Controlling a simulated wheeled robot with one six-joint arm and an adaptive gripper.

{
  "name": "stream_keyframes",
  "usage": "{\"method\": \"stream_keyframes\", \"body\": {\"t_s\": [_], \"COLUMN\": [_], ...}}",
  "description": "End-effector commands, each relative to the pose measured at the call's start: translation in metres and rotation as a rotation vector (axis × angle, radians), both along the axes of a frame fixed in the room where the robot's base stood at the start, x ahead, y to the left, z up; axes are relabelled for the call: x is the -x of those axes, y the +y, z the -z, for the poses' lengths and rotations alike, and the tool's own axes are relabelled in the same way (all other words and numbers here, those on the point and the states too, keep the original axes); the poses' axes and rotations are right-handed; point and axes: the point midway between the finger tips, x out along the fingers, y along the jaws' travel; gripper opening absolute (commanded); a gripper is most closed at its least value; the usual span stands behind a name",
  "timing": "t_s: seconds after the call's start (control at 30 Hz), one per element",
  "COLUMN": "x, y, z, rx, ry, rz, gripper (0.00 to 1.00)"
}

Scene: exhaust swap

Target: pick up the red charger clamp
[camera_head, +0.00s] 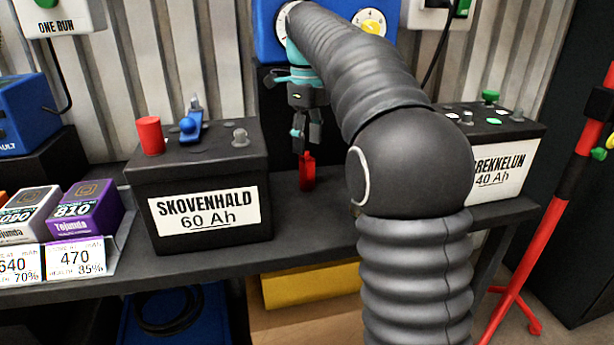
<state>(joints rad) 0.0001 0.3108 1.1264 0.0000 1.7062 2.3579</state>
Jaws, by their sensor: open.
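The red charger clamp (307,174) stands on the dark bench (310,225) between the two batteries, with its upper end narrower than its base. My gripper (306,146) is open and points down from above, its fingertips close to the clamp's upper end. I cannot tell whether the fingers touch the clamp or straddle it. My arm comes in from the lower right and hides part of the bench and the wall behind.
A black SKOVENHALD 60 Ah battery (200,180) stands left of the clamp, with a red cap (150,136) and a blue clamp (190,125) on top. Another battery (507,165) stands right, partly behind my arm. A blue charger (268,35) is behind. Small boxes (85,208) sit far left.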

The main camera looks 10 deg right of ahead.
Motion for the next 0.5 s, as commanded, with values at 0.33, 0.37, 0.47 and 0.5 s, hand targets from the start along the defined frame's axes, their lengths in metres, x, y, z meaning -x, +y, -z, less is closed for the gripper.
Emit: {"method": "stream_keyframes", "body": {"t_s": [0.33, 0.37, 0.47, 0.5], "x": [0.000, 0.000, 0.001, 0.001], "y": [0.000, 0.000, 0.000, 0.000], "z": [0.032, 0.035, 0.048, 0.054], "rx": [0.000, 0.000, 0.000, 0.000], "ry": [-0.001, -0.001, 0.000, 0.000], "rz": [-0.001, -0.001, -0.002, -0.002], "gripper": [0.56, 0.56, 0.56, 0.56]}}
